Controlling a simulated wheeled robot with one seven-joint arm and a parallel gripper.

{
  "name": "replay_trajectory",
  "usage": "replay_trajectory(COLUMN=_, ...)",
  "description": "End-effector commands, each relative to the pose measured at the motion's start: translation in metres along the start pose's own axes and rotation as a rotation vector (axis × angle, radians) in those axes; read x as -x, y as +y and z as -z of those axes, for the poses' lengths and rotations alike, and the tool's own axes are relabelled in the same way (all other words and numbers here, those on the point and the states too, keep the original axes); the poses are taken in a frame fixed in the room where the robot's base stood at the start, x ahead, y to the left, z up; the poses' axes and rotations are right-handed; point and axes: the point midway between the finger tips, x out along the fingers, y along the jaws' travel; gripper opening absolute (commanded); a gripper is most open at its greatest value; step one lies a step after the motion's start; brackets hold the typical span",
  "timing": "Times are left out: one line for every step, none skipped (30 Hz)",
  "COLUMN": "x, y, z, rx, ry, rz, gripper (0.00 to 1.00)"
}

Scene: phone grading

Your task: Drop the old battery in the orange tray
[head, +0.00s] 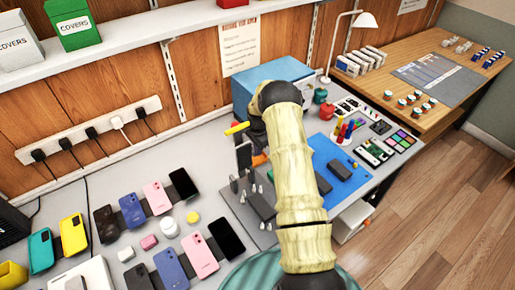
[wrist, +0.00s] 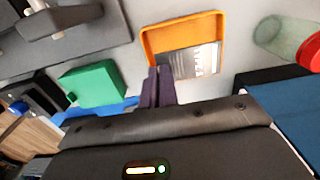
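The old battery, a grey slab with a printed label (wrist: 198,61), shows in the wrist view at the orange tray (wrist: 150,44). It covers part of the tray's floor and overlaps its near rim. I cannot tell whether it rests there or is slightly above it. My gripper's dark fingers (wrist: 158,84) are close together at the tray's near left corner, right beside the battery's left edge. I cannot tell whether they touch it. In the head view, only a sliver of the orange tray (head: 260,159) shows; my arm hides the rest. The battery is not visible there.
In the wrist view, a green block (wrist: 94,85) lies left of the fingers and a clear greenish cup (wrist: 280,38) stands to the right. A blue box (head: 268,80) stands against the back wall. Several phones (head: 201,256) cover the bench's left part.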

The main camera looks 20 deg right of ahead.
Motion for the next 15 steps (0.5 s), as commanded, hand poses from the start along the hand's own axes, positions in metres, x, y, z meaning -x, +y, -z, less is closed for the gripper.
replay_trajectory(x=-0.007, y=0.0, z=-0.001, rx=0.001, ry=0.0, rz=0.0, gripper=0.0)
replay_trajectory(x=-0.009, y=0.0, z=-0.001, rx=0.001, ry=-0.001, rz=0.0, gripper=0.0)
replay_trajectory(x=-0.012, y=0.0, z=-0.001, rx=0.001, ry=-0.001, rz=0.0, gripper=0.0)
replay_trajectory(x=-0.015, y=0.0, z=-0.001, rx=0.001, ry=-0.001, rz=0.0, gripper=0.0)
replay_trajectory(x=-0.017, y=0.0, z=-0.001, rx=0.001, ry=-0.001, rz=-0.001, gripper=0.0)
replay_trajectory(x=-0.021, y=0.0, z=-0.001, rx=0.001, ry=-0.001, rz=-0.001, gripper=0.0)
replay_trajectory(x=-0.024, y=0.0, z=-0.001, rx=0.001, ry=0.0, rz=-0.001, gripper=0.0)
replay_trajectory(x=-0.026, y=0.0, z=-0.001, rx=0.001, ry=-0.001, rz=-0.001, gripper=0.0)
replay_trajectory(x=-0.029, y=0.0, z=-0.001, rx=0.001, ry=-0.001, rz=-0.001, gripper=0.0)
replay_trajectory(x=-0.032, y=0.0, z=-0.001, rx=0.001, ry=-0.001, rz=-0.001, gripper=0.0)
replay_trajectory(x=-0.034, y=0.0, z=-0.001, rx=0.001, ry=-0.001, rz=-0.001, gripper=0.0)
replay_trajectory(x=-0.036, y=0.0, z=-0.001, rx=0.001, ry=0.0, rz=-0.001, gripper=0.0)
replay_trajectory(x=-0.038, y=0.0, z=-0.001, rx=0.001, ry=0.0, rz=-0.001, gripper=0.0)
replay_trajectory(x=-0.04, y=0.0, z=-0.001, rx=0.001, ry=0.0, rz=0.0, gripper=0.0)
replay_trajectory(x=-0.041, y=0.0, z=-0.001, rx=0.002, ry=0.0, rz=0.0, gripper=0.0)
